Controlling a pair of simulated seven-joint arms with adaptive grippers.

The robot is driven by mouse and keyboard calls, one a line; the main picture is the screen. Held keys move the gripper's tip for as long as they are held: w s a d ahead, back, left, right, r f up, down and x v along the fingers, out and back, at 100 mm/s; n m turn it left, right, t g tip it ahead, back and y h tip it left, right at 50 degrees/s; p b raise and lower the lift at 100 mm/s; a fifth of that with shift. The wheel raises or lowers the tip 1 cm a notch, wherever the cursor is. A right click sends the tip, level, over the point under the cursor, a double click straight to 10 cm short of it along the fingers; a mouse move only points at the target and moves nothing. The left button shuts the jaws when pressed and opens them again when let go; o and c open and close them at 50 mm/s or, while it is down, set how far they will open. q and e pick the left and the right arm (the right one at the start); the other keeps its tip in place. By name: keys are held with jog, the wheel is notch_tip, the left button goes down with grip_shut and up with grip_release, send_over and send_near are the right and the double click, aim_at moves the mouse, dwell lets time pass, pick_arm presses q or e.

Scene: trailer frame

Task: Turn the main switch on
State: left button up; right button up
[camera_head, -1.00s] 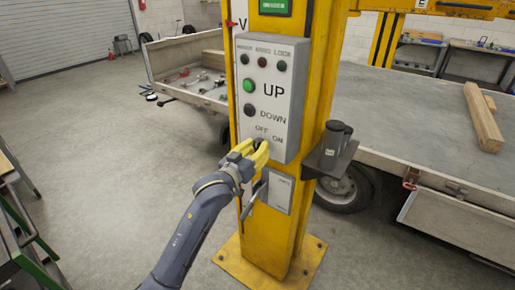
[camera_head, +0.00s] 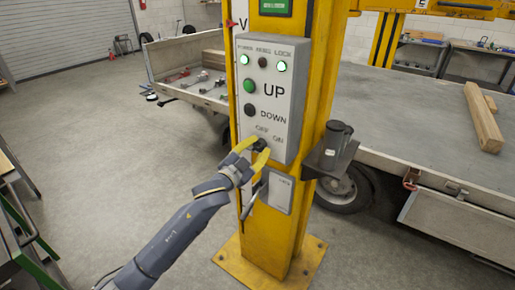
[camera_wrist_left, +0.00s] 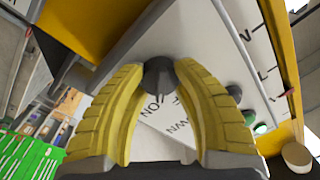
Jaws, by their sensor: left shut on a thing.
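The grey control box (camera_head: 292,92) is fixed to a yellow post. The main switch is a dark knob (camera_head: 259,145) at its bottom, under the OFF and ON labels. My left gripper (camera_head: 256,151) has its yellow fingers on either side of the knob and is shut on it. In the left wrist view the knob (camera_wrist_left: 158,76) sits between the fingertips, with ON lettering beside it. The left and right lamps at the top of the box glow green-white (camera_head: 244,59); the middle one is dark. My right gripper is not in view.
The yellow post (camera_head: 287,225) stands on a bolted base plate. A dark bracket (camera_head: 331,152) with a cylinder juts from its right side. A flatbed trailer (camera_head: 400,120) with wooden beams (camera_head: 483,118) is behind. The floor at left is open.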

pick_arm(q)
jog(key=shift+f+m, duration=0.15)
jog(key=shift+m, duration=0.95)
grip_shut()
jog(key=o, duration=1.3)
grip_release()
jog(key=shift+o, duration=0.2)
jog(key=shift+s, duration=0.1)
jog(key=v, duration=1.1)
jog(key=shift+s+a, duration=0.25)
jog(key=shift+a, duration=0.05)
jog(key=shift+h, duration=0.3)
